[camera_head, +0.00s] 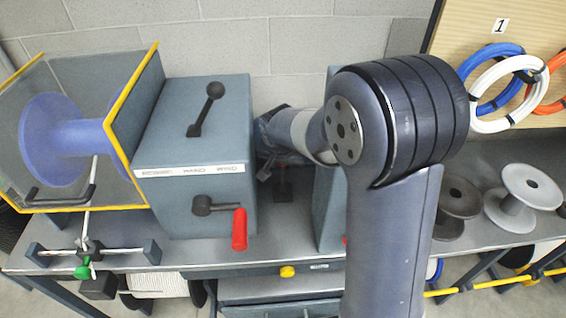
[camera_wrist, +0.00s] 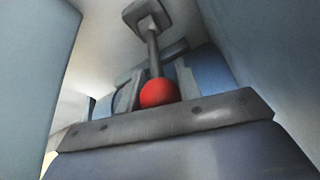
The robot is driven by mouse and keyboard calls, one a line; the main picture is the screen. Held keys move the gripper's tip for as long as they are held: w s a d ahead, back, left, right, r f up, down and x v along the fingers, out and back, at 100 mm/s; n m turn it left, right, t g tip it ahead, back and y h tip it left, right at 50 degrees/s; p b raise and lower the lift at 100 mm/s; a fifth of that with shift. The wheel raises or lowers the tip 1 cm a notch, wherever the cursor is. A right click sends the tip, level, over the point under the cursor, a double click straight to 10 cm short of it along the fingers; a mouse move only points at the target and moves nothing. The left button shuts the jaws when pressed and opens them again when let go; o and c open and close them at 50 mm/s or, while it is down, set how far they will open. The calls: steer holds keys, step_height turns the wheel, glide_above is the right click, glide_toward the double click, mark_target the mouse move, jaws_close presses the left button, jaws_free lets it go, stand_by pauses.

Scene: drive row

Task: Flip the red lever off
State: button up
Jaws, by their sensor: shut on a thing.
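The red lever shows in the wrist view as a round red knob (camera_wrist: 158,93) on a dark rod that runs to a dark square base (camera_wrist: 148,15). My gripper (camera_wrist: 160,82) is shut on the red lever, with its fingers on either side near the knob. In the head view my arm hides the knob and the fingertips. A dark post and base (camera_head: 282,188) show below my wrist, between two grey boxes; I cannot tell for sure that they are the lever's.
A grey machine box (camera_head: 205,105) with a black lever and a red-handled crank (camera_head: 239,229) stands close on the left. Another grey box (camera_head: 328,205) is close on the right, partly behind my arm. Spools (camera_head: 522,197) stand farther right on the bench. A block wall is behind.

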jaws_close()
steer(key=shift+w+b, duration=0.35)
steer(key=shift+w, duration=0.25)
steer(key=o, duration=0.8)
jaws_free()
steer(key=shift+c, duration=0.2)
steer(key=shift+r, duration=0.1)
steer(key=v, duration=1)
steer(key=shift+r, duration=0.25)
steer(key=shift+s, duration=0.1)
